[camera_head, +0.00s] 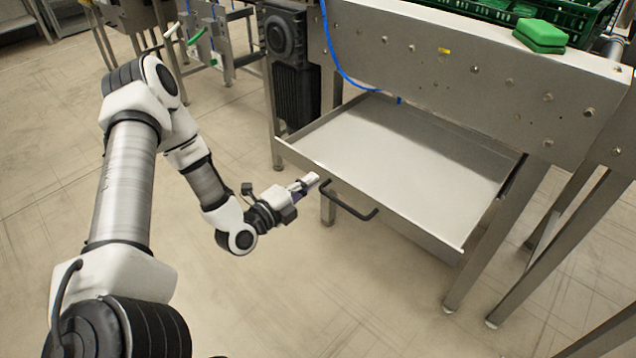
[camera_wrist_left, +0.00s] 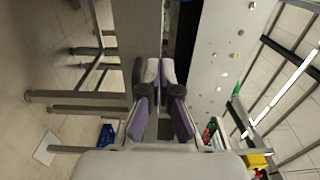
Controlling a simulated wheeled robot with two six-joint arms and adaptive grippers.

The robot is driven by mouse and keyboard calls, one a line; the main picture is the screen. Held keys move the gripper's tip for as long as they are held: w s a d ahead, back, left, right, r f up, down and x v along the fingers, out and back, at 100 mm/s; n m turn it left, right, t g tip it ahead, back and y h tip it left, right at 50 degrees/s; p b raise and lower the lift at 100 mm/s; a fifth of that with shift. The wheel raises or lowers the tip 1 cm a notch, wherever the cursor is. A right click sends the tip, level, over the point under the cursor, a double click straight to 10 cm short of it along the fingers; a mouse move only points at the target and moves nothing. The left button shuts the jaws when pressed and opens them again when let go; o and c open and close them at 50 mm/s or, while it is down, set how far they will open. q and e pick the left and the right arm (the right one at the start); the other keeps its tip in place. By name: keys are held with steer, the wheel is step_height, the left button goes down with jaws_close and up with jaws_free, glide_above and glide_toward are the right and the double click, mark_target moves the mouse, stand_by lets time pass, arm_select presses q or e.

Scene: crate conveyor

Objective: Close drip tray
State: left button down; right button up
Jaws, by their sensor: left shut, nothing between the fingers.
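The drip tray (camera_head: 410,160) is a shallow metal tray, pulled out from under the conveyor. A black bar handle (camera_head: 350,205) is on its front wall. My left gripper (camera_head: 311,181) is shut and empty, with its fingertips close to the front wall, by the left end of the handle. I cannot tell whether the tips touch the wall. In the left wrist view its fingers (camera_wrist_left: 160,75) are together in front of a grey metal panel and a dark gap; the handle cannot be made out there. My right gripper is not in view.
The conveyor's side panel (camera_head: 430,50) rises behind the tray, with a blue cable (camera_head: 342,72) hanging down and a black motor (camera_head: 290,80) at its left. Metal legs (camera_head: 492,235) stand at the right. The floor in front is clear.

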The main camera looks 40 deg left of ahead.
mark_target(326, 170)
arm_select(q)
steer(key=shift+w+d+b, duration=0.1)
steer(key=shift+w+b, duration=0.25)
steer(key=shift+w, duration=1.25)
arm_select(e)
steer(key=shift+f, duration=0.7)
arm_select(q)
steer(key=shift+w, duration=0.1)
